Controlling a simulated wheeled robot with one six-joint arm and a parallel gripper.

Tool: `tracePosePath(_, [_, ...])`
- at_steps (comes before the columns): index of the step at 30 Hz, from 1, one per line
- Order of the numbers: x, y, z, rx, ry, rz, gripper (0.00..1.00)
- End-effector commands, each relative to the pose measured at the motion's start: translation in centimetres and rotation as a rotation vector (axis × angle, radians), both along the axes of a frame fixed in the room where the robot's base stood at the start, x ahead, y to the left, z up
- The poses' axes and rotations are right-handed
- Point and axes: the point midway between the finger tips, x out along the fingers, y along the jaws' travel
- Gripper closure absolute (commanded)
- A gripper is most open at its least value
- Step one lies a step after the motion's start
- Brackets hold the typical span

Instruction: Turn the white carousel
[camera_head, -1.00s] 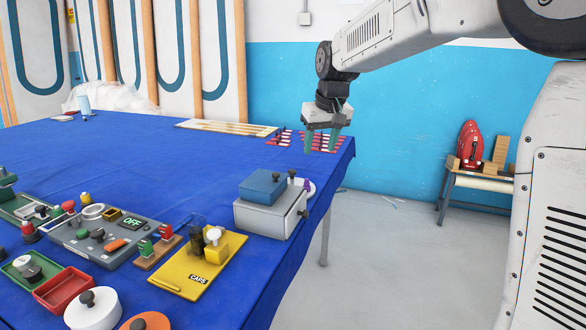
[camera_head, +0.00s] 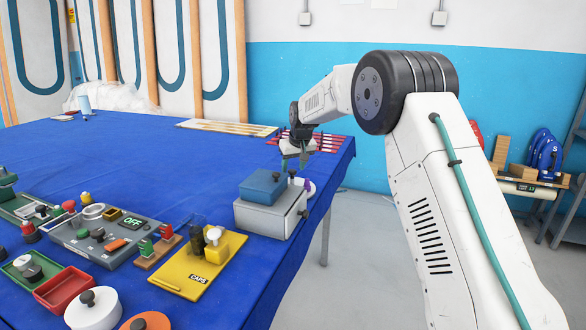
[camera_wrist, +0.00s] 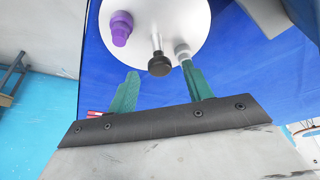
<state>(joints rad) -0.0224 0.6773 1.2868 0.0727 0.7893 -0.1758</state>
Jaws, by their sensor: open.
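The white carousel (camera_wrist: 157,22) is a round white disc. In the wrist view it carries a purple peg (camera_wrist: 121,28) at left, a black knob (camera_wrist: 159,64) on a metal stem at its near edge, and a pale grey peg (camera_wrist: 183,52) at right. In the head view the carousel (camera_head: 311,186) is mostly hidden behind the grey box. My gripper (camera_head: 294,167) is open above and just beyond it. In the wrist view my gripper's green fingers (camera_wrist: 160,72) appear either side of the knob, the right tip close to the grey peg. Contact cannot be told.
A grey box (camera_head: 268,217) with a blue block (camera_head: 263,186) on top stands beside the carousel. A yellow board (camera_head: 197,270) and a grey control panel (camera_head: 105,238) lie to the left. The middle of the blue table (camera_head: 150,160) is clear. Its right edge is close by.

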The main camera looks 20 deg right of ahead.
Motion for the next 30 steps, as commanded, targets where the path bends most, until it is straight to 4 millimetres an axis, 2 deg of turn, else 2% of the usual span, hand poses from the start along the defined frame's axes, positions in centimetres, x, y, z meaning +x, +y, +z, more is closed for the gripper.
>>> tracePosePath(4, [0.4,0.1,-1.0,0.0,0.0,0.0,0.49])
tracePosePath(12, [0.5,0.1,-1.2,0.0,0.0,0.0,0.49])
tracePosePath(14, [0.5,0.1,-1.2,0.0,0.0,0.0,0.63])
tracePosePath(18, [0.4,0.1,-1.2,0.0,0.0,0.0,1.0])
tracePosePath(25, [0.4,-0.3,-1.2,-0.001,0.0,-0.009,1.0])
tracePosePath(30, [0.4,-1.9,-1.2,-0.001,0.001,-0.052,1.0])
